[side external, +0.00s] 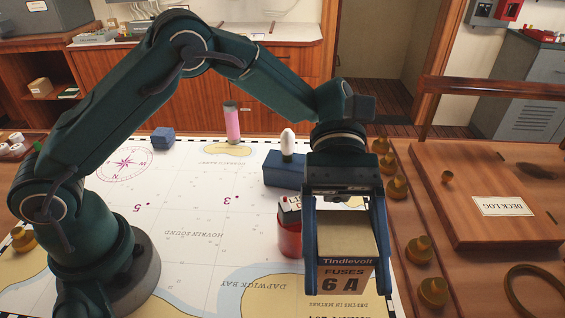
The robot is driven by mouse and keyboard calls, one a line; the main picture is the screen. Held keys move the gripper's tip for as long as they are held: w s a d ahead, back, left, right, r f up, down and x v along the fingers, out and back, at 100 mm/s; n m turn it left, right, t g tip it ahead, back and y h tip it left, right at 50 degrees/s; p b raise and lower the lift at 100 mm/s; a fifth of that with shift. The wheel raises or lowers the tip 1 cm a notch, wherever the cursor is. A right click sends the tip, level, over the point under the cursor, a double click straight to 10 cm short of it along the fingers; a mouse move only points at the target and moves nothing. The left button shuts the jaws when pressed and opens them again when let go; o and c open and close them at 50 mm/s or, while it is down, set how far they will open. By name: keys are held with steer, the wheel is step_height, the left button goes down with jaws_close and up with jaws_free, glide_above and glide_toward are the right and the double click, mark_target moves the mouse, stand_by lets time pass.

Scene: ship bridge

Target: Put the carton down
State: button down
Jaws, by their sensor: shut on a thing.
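The carton (346,262) is a small tan box with a dark band reading "Tindlevoll" and the print "FUSES 6 A". It is in the lower right middle of the side external view. My gripper (346,272) points down with one finger on each side of the carton and is shut on it. The carton looks upright. Its bottom edge is near the lower edge of the picture, and I cannot tell whether it touches the chart below.
Behind are a blue box (285,169), a white-topped item (288,146), a pink cylinder (232,124) and a small blue block (162,138). Brass knobs (397,187) line the right. The chart's middle (190,225) is clear.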

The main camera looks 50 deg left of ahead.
steer(key=s+a+f+m+g+y, duration=0.1)
steer(key=s+a+m+y, duration=0.25)
steer(key=a, duration=0.55)
steer(key=s+a+f+m+g+y, duration=0.1)
steer(key=s+a+m+g+y, duration=0.2)
steer(key=a, duration=0.6)
steer(key=s+a+f+m+y, duration=0.2)
steer(key=s+a+m+y, duration=0.15)
steer(key=a, duration=0.55)
steer(key=s+a+r+m+t+y, duration=0.2)
steer(key=a+m+t+y, duration=0.15)
steer(key=a, duration=0.35)
steer(key=s+a+r+m+t+y, duration=0.2)
steer(key=a+m+y, duration=0.3)
steer(key=a, duration=0.1)
steer(key=s+a+r+m+t+y, duration=0.2)
steer(key=a+m+t+y, duration=0.15)
steer(key=a, duration=0.35)
steer(key=shift+m+g, duration=0.3)
steer(key=shift+g, duration=0.2)
steer(key=shift+w+d+f, duration=0.3)
steer(key=shift+w+f, duration=1.55)
steer(key=shift+f, duration=0.05)
steer(key=shift+w+d+f, duration=0.35)
steer(key=shift+w+f, duration=1.5)
steer(key=shift+w+d+f, duration=0.3)
steer(key=shift+w+f, duration=1.55)
steer(key=shift+f, duration=0.05)
steer(key=shift+f, duration=0.1)
jaws_free()
